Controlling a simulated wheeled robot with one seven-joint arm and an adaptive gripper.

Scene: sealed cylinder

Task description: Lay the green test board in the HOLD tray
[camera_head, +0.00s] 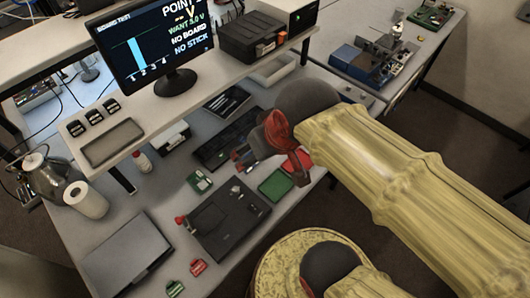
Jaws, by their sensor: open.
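A small green board (200,181) with a pale part on it lies on the lower bench, left of the black test fixture (228,218); it looks like the green test board. No HOLD label is readable. A shallow grey tray (112,143) on the raised shelf, a pale tray (272,69) at the back, a green tray (276,185) and a red tray (297,168) are in view; I cannot tell which is HOLD. My gripper (268,158), with red and dark parts, is open above the bench near the green and red trays, apart from the board.
A monitor (147,45) on the shelf reads "NO BOARD" and "NO STICK". A closed laptop (126,256), paper roll (86,199) and metal flask (48,176) stand at left. My yellow-sleeved arm covers the right side. Small red (198,267) and green (174,289) items lie in front.

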